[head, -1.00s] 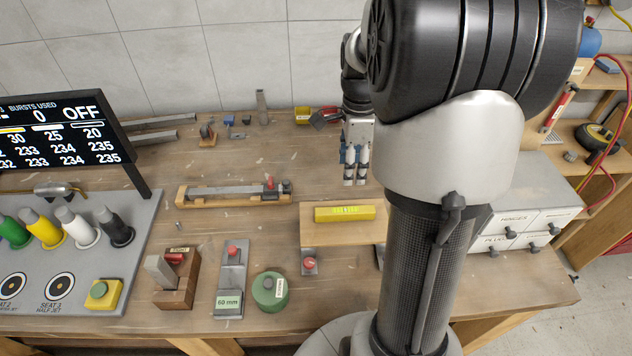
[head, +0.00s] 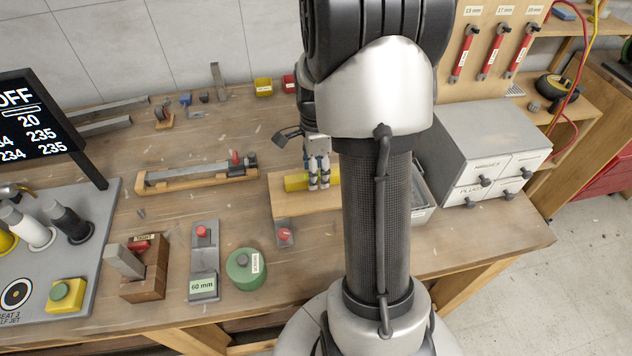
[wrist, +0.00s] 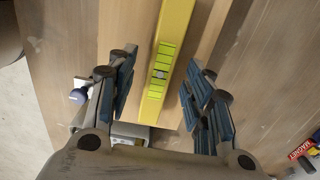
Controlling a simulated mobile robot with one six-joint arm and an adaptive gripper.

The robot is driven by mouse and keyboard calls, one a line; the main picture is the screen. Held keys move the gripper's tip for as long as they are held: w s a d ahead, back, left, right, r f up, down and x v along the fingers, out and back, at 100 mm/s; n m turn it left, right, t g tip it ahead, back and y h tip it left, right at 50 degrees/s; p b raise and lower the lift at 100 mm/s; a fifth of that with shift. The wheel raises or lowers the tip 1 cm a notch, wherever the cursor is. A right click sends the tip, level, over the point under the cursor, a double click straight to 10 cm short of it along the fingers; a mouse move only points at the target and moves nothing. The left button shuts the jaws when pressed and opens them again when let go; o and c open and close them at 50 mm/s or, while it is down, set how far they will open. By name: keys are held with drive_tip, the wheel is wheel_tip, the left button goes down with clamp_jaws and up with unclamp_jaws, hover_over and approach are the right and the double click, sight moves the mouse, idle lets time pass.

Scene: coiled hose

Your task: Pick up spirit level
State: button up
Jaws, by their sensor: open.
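The spirit level is a yellow bar with a green vial window. In the head view the yellow spirit level (head: 297,182) lies on a light wooden board (head: 290,204), partly hidden behind my gripper and arm. My gripper (head: 318,185) is over it. In the wrist view the spirit level (wrist: 166,70) runs lengthwise between the two open finger pads of my gripper (wrist: 160,95). The fingers stand apart from it on both sides, with nothing held. I cannot tell exactly how far above it the fingertips are.
A red-button block (head: 285,234) stands just in front of the board. A grey drawer cabinet (head: 480,140) and an open metal bin (head: 425,195) are to the right. A wooden fixture with a metal bar (head: 195,177) lies left. A green round tin (head: 245,268) is front left.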

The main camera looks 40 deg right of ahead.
wheel_tip(320, 180, down, 2)
drive_tip(key=shift+f, duration=0.15)
drive_tip(key=shift+c, duration=0.4)
clamp_jaws()
